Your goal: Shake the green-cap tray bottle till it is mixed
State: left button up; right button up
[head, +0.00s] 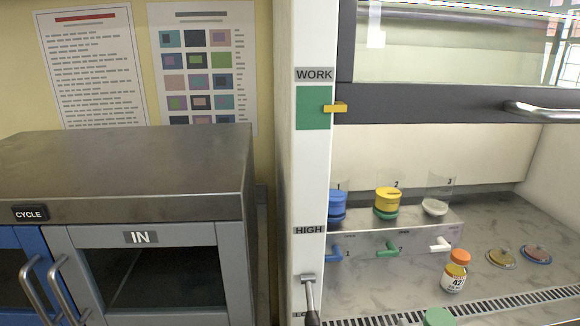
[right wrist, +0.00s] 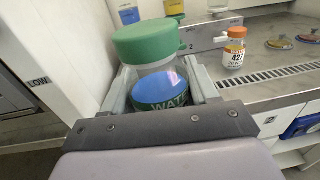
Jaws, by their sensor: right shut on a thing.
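The green-cap bottle (right wrist: 147,42) is held upright or nearly so in my right gripper (right wrist: 160,78), as the right wrist view shows. It has a wide green cap, a clear neck and a blue and dark band with lettering that starts "WATE". The gripper's two fingers are shut on its sides. In the head view only the green cap (head: 438,316) shows, at the bottom edge; the rest of the bottle is out of frame. How mixed the contents are cannot be told. My left gripper is in neither view.
An orange-cap bottle (head: 455,272) stands on the cabinet floor, behind a slotted grille (head: 505,303). Two small dishes (head: 502,258) lie right of it. A stepped rack (head: 385,243) holds blue, yellow and white items. The raised sash (head: 450,104) hangs above; a white post (head: 300,180) borders the left.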

aim_at(436, 310)
jog(key=shift+r, duration=0.65)
notch_tip(436, 310, up, 7)
jog(key=shift+r, duration=0.2)
notch_tip(436, 310, down, 7)
jog(key=shift+f, duration=0.25)
notch_tip(436, 310, up, 7)
jog(key=shift+r, duration=0.1)
notch_tip(436, 310, down, 7)
jog(key=shift+f, duration=0.1)
dwell(0.6)
